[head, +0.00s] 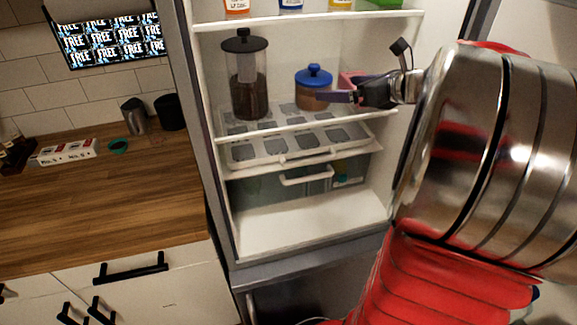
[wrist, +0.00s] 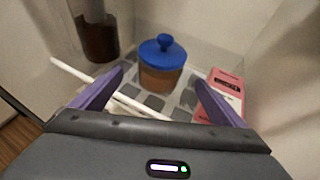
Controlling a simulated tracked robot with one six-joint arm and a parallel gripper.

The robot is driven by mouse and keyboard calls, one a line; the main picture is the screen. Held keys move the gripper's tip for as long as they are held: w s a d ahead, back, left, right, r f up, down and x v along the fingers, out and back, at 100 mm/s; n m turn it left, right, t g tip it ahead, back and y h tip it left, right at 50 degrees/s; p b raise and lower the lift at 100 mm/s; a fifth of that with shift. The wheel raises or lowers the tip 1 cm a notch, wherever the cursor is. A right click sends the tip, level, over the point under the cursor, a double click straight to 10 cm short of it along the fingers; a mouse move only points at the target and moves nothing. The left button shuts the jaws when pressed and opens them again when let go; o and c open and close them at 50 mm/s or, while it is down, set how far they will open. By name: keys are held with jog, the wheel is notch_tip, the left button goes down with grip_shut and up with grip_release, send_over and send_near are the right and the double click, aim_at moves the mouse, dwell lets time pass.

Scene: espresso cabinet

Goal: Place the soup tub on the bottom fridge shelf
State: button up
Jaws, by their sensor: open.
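The soup tub appears to be the round brown-filled tub with a blue knobbed lid (head: 313,78), upright on the fridge's middle shelf. It also shows in the wrist view (wrist: 161,66). My gripper (head: 338,97) reaches in from the right, its purple fingers open. In the wrist view my gripper (wrist: 161,78) has its fingertips spread left and right of the tub's lower front, with gaps at both sides; nothing is held. The bottom fridge shelf (head: 310,218) is a bare white floor below the drawer.
A dark-filled plunger jug (head: 247,85) stands left of the tub. A pink carton (wrist: 227,92) stands close to the right finger. A white rail (head: 312,125) edges the shelf. A tray (head: 290,152) and a clear drawer (head: 300,180) lie beneath. Bottles stand above.

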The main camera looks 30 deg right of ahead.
jog(key=s+a+f+n+g+y, duration=0.1)
jog(key=s+a+f+n+g, duration=0.2)
jog(key=a+n, duration=0.7)
jog(key=s+a+f+n+g+y, duration=0.1)
jog(key=s+a+f+n+g, duration=0.3)
jog(key=a, duration=1)
jog(key=s+a+f+n+h, duration=0.1)
jog(key=s+a+n, duration=0.3)
jog(key=n, duration=0.6)
jog(key=s+a+f+n+h, duration=0.2)
jog(key=s+a+n, duration=0.2)
jog(key=s+n, duration=0.4)
jog(key=shift+a+f+n+g+h, duration=0.3)
jog(key=shift+n+h, duration=0.1)
jog(key=shift+n, duration=0.8)
jog(key=shift+c, duration=0.2)
